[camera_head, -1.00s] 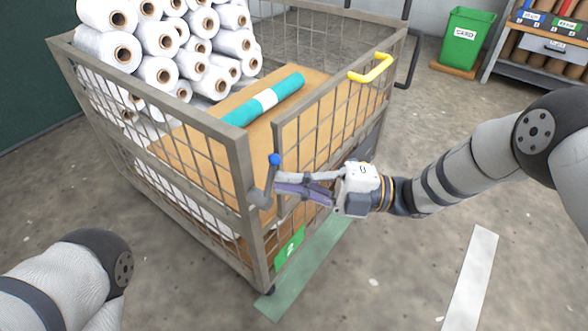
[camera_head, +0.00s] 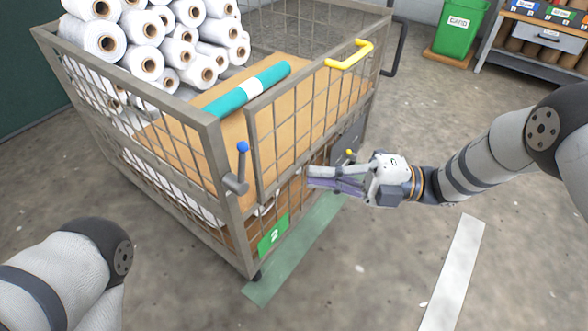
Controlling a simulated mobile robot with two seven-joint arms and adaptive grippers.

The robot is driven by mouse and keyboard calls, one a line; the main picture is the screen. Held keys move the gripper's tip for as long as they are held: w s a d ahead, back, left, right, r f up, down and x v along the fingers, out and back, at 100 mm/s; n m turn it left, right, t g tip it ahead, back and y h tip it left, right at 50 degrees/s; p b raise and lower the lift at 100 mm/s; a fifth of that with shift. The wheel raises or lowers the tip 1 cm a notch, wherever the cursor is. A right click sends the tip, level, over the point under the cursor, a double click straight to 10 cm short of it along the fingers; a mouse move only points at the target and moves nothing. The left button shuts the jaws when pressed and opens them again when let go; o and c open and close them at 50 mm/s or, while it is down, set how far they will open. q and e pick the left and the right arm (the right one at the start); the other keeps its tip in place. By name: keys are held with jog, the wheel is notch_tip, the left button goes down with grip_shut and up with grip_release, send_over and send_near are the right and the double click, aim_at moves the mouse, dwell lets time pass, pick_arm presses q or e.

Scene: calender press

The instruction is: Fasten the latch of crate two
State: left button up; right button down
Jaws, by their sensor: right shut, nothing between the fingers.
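Crate two (camera_head: 212,140) is a grey wire-mesh crate on castors with a green label "2" (camera_head: 273,236) low on its near side. Its latch lever (camera_head: 241,168) has a blue knob and stands nearly upright on the near corner post, leaning slightly right. The mesh gate (camera_head: 256,150) is beside it, with a narrow gap between gate edge and post. My right gripper (camera_head: 312,178) is shut and empty, in front of the gate's lower part, right of the lever and apart from it. My left gripper is out of view; only part of that arm shows.
The crate holds white rolls (camera_head: 145,60), brown board and a teal roll (camera_head: 250,88). A yellow handle (camera_head: 350,54) is on the gate's top rail. A small yellow knob (camera_head: 349,153) on a grey box shows behind my right gripper. The floor at right is mostly clear.

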jog(key=shift+s+d+f, duration=0.1)
jog(key=shift+d+f, duration=0.05)
jog(key=shift+d, duration=0.8)
jog(key=shift+s+d+f, duration=0.1)
jog(key=shift+d, duration=0.85)
